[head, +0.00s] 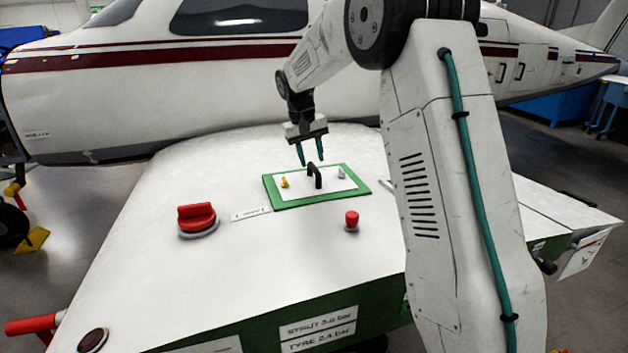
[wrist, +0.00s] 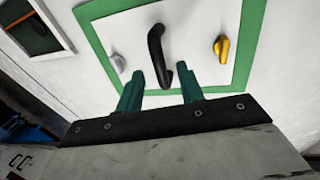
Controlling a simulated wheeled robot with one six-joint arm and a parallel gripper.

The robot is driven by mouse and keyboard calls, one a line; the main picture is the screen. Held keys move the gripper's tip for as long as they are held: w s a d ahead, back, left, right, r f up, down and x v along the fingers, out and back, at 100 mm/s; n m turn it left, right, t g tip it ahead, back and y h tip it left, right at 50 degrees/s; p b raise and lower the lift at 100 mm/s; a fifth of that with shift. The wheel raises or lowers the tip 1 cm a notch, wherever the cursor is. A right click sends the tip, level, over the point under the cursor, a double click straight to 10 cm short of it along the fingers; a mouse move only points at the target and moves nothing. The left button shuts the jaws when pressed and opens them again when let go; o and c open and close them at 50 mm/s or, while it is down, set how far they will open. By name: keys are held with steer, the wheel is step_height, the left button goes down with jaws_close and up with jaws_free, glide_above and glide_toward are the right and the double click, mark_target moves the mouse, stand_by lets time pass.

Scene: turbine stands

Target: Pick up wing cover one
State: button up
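Wing cover one appears to be the white panel (head: 335,184) with a green border on the wing's upper face; it also shows in the wrist view (wrist: 195,30). A black arched handle (head: 318,178) stands at its middle, also in the wrist view (wrist: 155,45). A yellow latch (head: 284,182) and a grey latch (head: 341,173) sit on either side of the handle. My gripper (head: 311,163) is open and empty, its teal fingers pointing down above the cover. In the wrist view the handle's near end shows between the fingertips (wrist: 162,74); contact cannot be told.
A red rotary knob (head: 197,218) stands on the wing at the left, and a red button (head: 351,221) in front of the cover. A small white label (head: 251,214) lies between knob and cover. The white fuselage (head: 200,90) rises behind. The wing around the cover is mostly clear.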

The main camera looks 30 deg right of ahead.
mark_target(313, 166)
steer(key=f, duration=0.2)
steer(key=d+f, duration=0.1)
steer(key=f, duration=0.1)
steer(key=shift+w+d+f, duration=0.1)
steer(key=shift+w+f, duration=0.1)
steer(key=shift+f, duration=0.2)
jaws_close()
steer(key=shift+r, duration=0.1)
step_height(313, 166, up, 10)
steer(key=c, duration=0.7)
jaws_free()
jaws_close()
